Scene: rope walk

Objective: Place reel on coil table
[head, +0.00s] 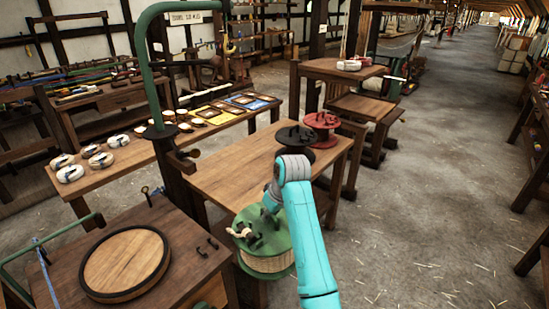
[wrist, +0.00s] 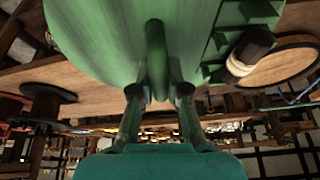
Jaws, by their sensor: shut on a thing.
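A green reel (head: 273,243) wound with pale rope hangs in my gripper (head: 269,204), near the front edge of a wooden table (head: 225,180). In the wrist view my gripper (wrist: 157,95) is shut on a green handle in the middle of the reel (wrist: 100,35). The reel's green face fills the top of that view. Whether the reel touches the table edge cannot be told. A black reel (head: 294,154) and a red reel (head: 321,127) stand at the table's far right end. Which table is the coil table is not labelled.
A bench with a round wooden disc (head: 127,262) stands at the front left. A long table (head: 122,157) with white coils (head: 69,172) and cards lies behind it. A green curved post (head: 147,70) rises beside the middle table. Open floor (head: 430,200) lies to the right.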

